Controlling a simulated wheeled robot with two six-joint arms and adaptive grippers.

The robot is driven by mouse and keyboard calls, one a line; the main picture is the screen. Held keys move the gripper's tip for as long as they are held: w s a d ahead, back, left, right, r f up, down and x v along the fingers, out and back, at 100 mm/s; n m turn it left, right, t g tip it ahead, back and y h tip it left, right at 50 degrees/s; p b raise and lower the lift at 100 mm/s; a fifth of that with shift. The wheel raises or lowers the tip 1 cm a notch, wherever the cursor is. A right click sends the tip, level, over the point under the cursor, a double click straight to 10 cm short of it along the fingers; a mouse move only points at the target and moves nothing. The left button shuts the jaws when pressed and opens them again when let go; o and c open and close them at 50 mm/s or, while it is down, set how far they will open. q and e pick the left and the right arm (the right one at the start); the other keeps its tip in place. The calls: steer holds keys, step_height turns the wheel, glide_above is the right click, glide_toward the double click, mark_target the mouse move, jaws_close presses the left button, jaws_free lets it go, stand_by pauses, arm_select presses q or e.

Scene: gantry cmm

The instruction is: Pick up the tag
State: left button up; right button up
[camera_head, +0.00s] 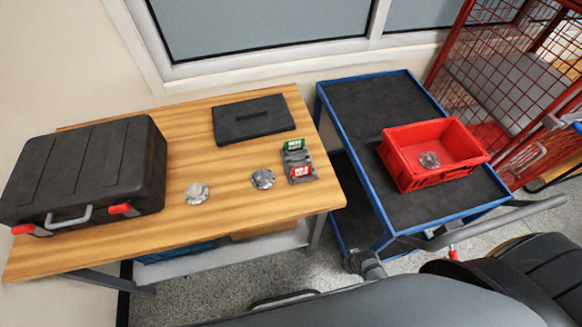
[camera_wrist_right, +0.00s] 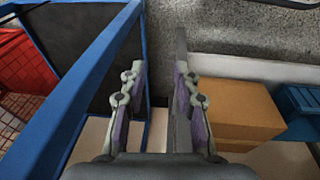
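A green tag (camera_head: 293,145) and a red tag (camera_head: 301,170) sit at a small grey holder (camera_head: 288,160) near the right edge of the wooden table. Their lettering is too small to read, and which one is the task's tag cannot be told. My right gripper (camera_wrist_right: 158,80) is open and empty in the right wrist view, with its two fingers apart and a gap between them. No tag shows in that view. My left gripper is not in view.
The wooden table (camera_head: 110,240) also bears a black case (camera_head: 85,170), a flat black plate (camera_head: 254,119) and two metal parts (camera_head: 196,193). A blue-framed cart (camera_head: 350,105) to its right holds a red bin (camera_head: 405,168) with a metal part inside. A cardboard box (camera_wrist_right: 235,112) shows in the wrist view.

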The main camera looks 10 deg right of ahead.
steer(key=w+a+r+p, duration=0.1)
steer(key=w+r, duration=0.2)
steer(key=r, duration=0.3)
steer(key=w+a+r+p, duration=0.1)
steer(key=w+r+p, duration=0.15)
steer(key=r, duration=0.45)
step_height(320, 180, up, 28)
steer(key=m+g+p, duration=0.2)
steer(key=m+p, duration=0.3)
steer(key=m, duration=1.3)
glide_above(302, 167)
steer(key=w, duration=0.1)
steer(key=shift+y, duration=0.4)
steer(key=f+p, duration=0.1)
steer(key=f, duration=0.4)
steer(key=s+f+p, duration=0.1)
steer(key=f, duration=0.2)
steer(key=shift+p, duration=0.3)
step_height(302, 167, down, 2)
steer(key=shift+f, duration=0.45)
jaws_close()
